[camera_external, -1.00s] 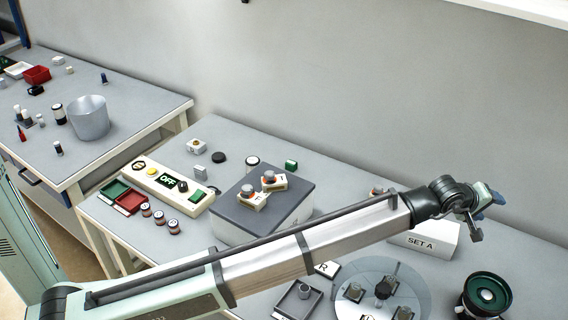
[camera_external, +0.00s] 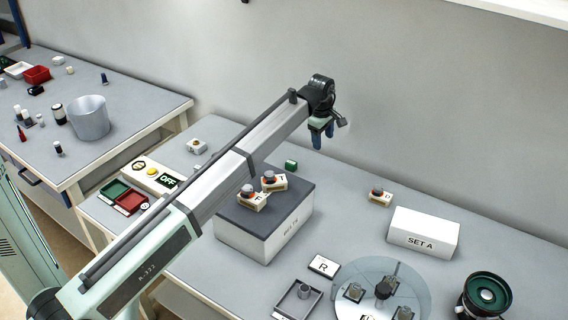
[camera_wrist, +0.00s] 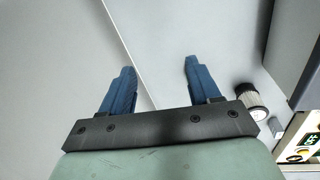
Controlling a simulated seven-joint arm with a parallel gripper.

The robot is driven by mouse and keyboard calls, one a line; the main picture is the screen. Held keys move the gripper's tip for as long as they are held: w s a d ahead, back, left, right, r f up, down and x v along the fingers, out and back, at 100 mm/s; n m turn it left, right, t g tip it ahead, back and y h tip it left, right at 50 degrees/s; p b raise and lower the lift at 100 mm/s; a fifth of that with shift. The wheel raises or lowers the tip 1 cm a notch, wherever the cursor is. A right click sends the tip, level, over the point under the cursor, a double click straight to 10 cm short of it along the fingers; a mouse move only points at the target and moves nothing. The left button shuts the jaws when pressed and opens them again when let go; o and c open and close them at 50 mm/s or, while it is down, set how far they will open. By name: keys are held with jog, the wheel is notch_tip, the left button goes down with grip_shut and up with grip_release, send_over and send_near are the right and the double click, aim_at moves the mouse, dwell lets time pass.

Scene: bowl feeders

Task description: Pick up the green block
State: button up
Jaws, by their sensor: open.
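The green block (camera_external: 291,165) is small and rests on the grey table behind the grey box, near the wall. My gripper (camera_external: 323,138) is in the air, up and to the right of the block in the external view, with its blue fingers pointing down. In the wrist view my gripper (camera_wrist: 158,66) has its two fingers apart with nothing between them. I cannot make out the green block in the wrist view.
The grey box (camera_external: 260,242) carries two small labelled pieces. A black-and-white cylinder (camera_wrist: 250,98) stands right of the fingers in the wrist view. A white SET A box (camera_external: 424,233) and a round clear plate (camera_external: 410,275) stand to the right.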

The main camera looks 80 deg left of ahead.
jog(key=s+a+n+g+h, duration=0.1)
jog(key=s+a+n, duration=0.1)
jog(key=s+a, duration=0.55)
send_over(291, 162)
jog(key=f, duration=0.8)
jog(key=shift+w+f, duration=0.25)
jog(key=shift+f, duration=0.15)
jog(key=shift+s+f, duration=0.2)
jog(key=shift+f, duration=2.35)
jog(key=c, duration=1)
jog(key=shift+r, duration=0.1)
jog(key=shift+c, duration=0.2)
